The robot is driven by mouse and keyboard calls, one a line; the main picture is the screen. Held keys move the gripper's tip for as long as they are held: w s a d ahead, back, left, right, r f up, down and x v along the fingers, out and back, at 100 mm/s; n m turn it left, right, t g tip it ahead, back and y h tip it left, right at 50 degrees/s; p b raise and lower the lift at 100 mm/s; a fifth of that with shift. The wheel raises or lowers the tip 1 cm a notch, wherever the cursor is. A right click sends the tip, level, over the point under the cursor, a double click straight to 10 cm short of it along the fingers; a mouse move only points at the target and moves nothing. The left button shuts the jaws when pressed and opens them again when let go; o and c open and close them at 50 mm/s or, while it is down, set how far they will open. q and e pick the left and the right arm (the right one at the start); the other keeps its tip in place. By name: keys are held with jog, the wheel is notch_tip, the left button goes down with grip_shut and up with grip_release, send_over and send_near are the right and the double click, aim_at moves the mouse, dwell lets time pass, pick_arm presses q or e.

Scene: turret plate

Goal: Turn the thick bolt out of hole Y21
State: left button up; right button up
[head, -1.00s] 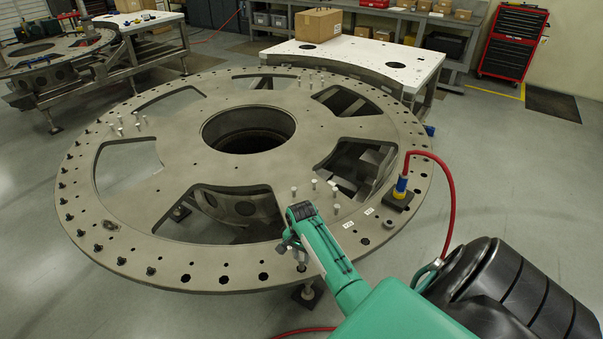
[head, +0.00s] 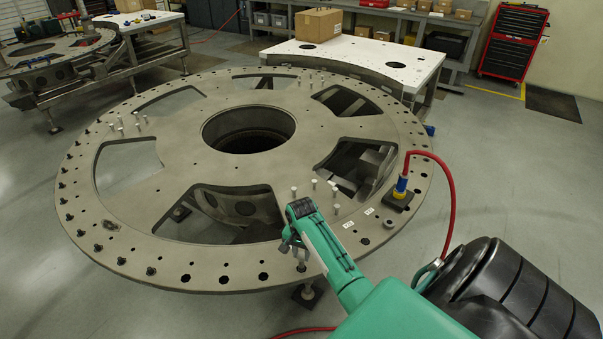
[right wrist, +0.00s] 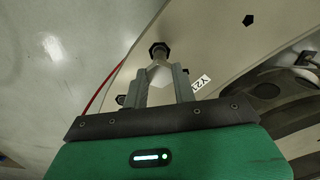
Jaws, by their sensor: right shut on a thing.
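The thick bolt (right wrist: 158,49) shows in the right wrist view as a dark end at the tips of my right gripper's fingers, with a pale part between them. My right gripper (right wrist: 160,76) is shut on it. In the head view my right gripper (head: 291,245) is over the near rim of the turret plate (head: 205,268); its own wrist hides part of the grip. The label Y21 (right wrist: 201,84) lies on the plate just right of the fingers in the wrist view. The hole under the bolt cannot be made out. My left gripper is not in view.
Several pale pins (head: 333,190) stand on the plate near my right wrist. A blue and yellow tool (head: 400,187) with a red hose (head: 452,190) stands on a dark pad at the right rim. Dark bolts (head: 68,217) line the left rim. Large openings cut the plate.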

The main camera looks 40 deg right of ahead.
jog(key=shift+r, duration=2.95)
